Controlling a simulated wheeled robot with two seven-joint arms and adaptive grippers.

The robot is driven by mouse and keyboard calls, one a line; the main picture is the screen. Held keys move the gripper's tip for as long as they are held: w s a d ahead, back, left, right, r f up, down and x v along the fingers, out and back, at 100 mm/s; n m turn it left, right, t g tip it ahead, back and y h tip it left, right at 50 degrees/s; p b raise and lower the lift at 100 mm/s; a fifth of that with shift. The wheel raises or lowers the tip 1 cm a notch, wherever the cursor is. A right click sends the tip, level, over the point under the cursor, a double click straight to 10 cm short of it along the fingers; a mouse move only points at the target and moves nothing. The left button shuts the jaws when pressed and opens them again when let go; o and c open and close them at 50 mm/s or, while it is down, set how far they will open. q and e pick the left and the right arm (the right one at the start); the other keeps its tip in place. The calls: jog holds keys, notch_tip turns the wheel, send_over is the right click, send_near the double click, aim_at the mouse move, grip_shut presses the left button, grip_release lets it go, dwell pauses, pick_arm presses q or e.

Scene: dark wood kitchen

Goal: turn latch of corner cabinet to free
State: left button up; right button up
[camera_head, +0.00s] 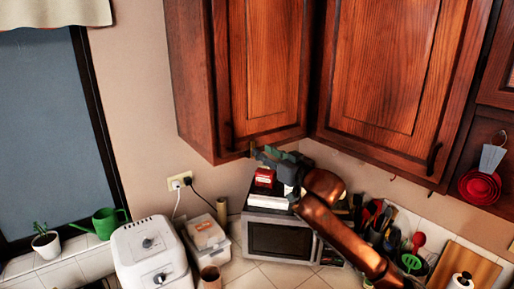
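The corner of the dark wood wall cabinets is above the counter, with a left door (265,65) and a wider right door (395,70). Both doors look shut. A dark handle (228,136) is low on the left door, and another dark handle (434,158) is low on the right door. My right gripper (263,154) is at the lower edge of the left door, its fingers pointing left. It is too small to tell whether the fingers are apart or touch anything. The latch cannot be made out clearly. My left gripper is out of view.
A microwave (280,240) stands under the cabinets, with a red item (264,177) on top close to my gripper. Utensils (385,222) stand on the right. A white appliance (150,255) and a plastic container (206,238) are on the left.

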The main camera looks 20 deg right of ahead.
aim_at(254, 146)
jog(key=shift+p+x, duration=0.4)
jog(key=shift+x, duration=1.9)
grip_shut()
